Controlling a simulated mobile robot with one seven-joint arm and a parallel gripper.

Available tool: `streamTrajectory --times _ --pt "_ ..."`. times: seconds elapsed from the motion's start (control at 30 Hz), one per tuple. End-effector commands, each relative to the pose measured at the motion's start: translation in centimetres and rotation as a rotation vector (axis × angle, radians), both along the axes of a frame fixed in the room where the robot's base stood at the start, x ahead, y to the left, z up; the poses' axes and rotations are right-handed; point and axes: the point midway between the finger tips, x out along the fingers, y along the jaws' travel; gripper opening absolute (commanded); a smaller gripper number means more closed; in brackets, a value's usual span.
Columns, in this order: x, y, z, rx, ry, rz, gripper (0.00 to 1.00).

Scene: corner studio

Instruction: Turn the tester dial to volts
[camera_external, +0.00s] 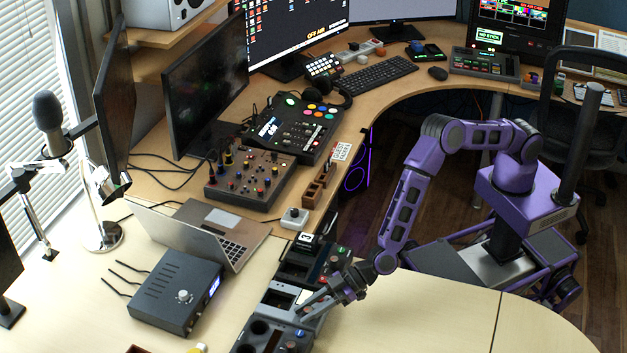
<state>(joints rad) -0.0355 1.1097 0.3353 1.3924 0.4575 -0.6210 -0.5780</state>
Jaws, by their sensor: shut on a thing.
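A row of dark grey panel units (262,327) lies on the near desk, running up from the bottom edge of the picture. My gripper (301,314) reaches in from the right, tilted down, with its fingertips at the right side of the middle unit (280,297). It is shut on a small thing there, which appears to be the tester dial. The fingers hide the dial almost wholly, and its pointer and markings are too small to read.
A dark box with a knob (178,291) and an open laptop (200,232) stand left of the units. A mixer (250,180) and a small white-topped control box (294,218) lie behind. The pale desk right of my gripper (420,320) is clear.

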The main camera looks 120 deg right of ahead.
Motion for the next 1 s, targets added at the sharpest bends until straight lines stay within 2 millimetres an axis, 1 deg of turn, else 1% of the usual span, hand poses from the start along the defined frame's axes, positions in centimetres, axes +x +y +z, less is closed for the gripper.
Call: streamTrajectory --times 0.03,0.5,0.7,1.0 --pt "-0.07 0.52 0.46 -0.002 -0.001 -0.036 0.00" --pt "0.00 0.26 -0.15 0.003 -0.001 -0.438 0.00" --pt "-0.03 0.17 -0.34 0.004 0.000 -0.560 0.00" --pt "-0.06 0.04 -0.23 0.003 0.002 -0.655 0.00"
